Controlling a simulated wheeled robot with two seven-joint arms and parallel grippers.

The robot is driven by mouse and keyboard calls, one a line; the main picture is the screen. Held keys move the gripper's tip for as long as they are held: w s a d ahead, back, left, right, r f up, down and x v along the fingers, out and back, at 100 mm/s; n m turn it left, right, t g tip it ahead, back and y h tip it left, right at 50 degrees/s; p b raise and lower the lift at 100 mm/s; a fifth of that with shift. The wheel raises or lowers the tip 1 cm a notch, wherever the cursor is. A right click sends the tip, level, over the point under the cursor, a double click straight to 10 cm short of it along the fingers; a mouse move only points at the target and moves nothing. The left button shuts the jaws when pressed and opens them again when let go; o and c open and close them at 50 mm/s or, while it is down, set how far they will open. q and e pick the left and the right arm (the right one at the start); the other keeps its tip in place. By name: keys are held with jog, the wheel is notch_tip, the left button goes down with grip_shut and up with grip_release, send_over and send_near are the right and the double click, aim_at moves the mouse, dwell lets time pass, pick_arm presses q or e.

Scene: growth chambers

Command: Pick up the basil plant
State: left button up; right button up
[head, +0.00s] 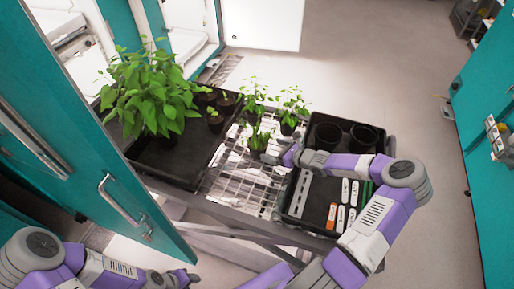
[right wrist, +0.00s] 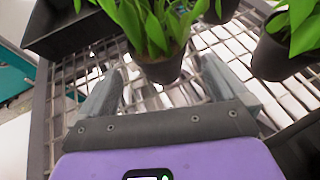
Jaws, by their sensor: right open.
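Several potted green plants are in the head view, and I cannot tell for sure which is the basil. A small leafy plant in a black pot (head: 258,140) stands on the wire cart top, nearest my right gripper (head: 275,152). In the right wrist view its dark pot (right wrist: 160,68) stands upright just ahead of and between the open fingers of my right gripper (right wrist: 163,80), with no grip on it. Two more potted plants (head: 254,96) (head: 292,105) stand behind it. My left gripper (head: 178,279) is low at the bottom left, away from the plants; its jaws are unclear.
A black tray (head: 165,168) at left holds a big bushy plant (head: 152,92) and small seedling pots (head: 215,121). A black tray (head: 288,205) at right holds empty pots (head: 327,135) and labels. An open teal door (head: 75,130) stands at left.

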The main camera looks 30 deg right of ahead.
aim_at(266, 148)
jog(key=shift+p+x, duration=0.4)
jog(key=shift+x, duration=2.75)
jog(key=shift+s, duration=0.1)
jog(key=c, duration=0.9)
jog(key=shift+r, duration=0.1)
